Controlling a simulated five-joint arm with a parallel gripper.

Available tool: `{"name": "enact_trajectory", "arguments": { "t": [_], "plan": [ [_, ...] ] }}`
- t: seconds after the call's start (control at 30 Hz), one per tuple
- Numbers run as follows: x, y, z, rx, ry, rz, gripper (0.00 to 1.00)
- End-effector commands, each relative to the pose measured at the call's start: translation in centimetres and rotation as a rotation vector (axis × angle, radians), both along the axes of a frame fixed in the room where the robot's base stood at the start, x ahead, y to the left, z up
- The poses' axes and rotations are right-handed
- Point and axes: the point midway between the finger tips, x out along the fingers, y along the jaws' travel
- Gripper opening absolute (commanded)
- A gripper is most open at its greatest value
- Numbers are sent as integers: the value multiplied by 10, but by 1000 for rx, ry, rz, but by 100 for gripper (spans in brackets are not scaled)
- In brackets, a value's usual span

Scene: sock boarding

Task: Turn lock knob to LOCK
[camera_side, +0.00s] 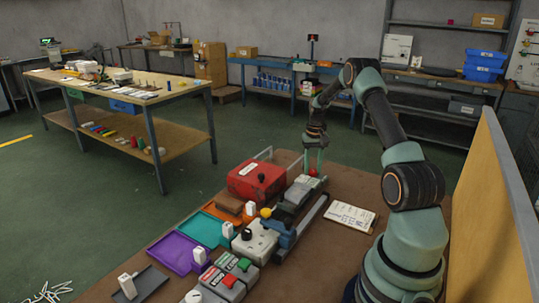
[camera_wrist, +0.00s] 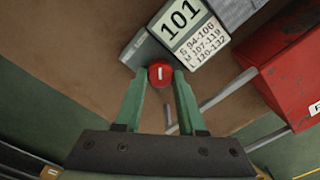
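A round red knob (camera_wrist: 161,72) with a short white mark sits at the end of a grey block beside the "101" display (camera_wrist: 181,20). The white mark runs roughly up and down in the wrist view. The knob also shows as a red spot in the side view (camera_side: 313,173), just below my gripper (camera_side: 314,160). My gripper (camera_wrist: 160,76) points down with its green fingers apart, one on either side of the knob. I cannot tell whether the fingertips touch it. No LOCK lettering is readable.
A red box (camera_side: 256,181) stands left of my gripper in the side view. Orange, teal and purple trays (camera_side: 173,254), a white box with a black knob (camera_side: 254,243) and a white card (camera_side: 351,217) lie on the brown bench. A wooden panel (camera_side: 490,210) stands at right.

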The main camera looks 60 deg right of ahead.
Motion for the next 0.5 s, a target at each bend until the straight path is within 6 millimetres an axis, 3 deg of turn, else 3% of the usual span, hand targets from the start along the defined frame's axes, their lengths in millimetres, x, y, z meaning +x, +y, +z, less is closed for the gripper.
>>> {"name": "enact_trajectory", "arguments": {
  "t": [0.5],
  "plan": [
    [0, 0, 0, 0, 0, -123, 0]
  ]
}}
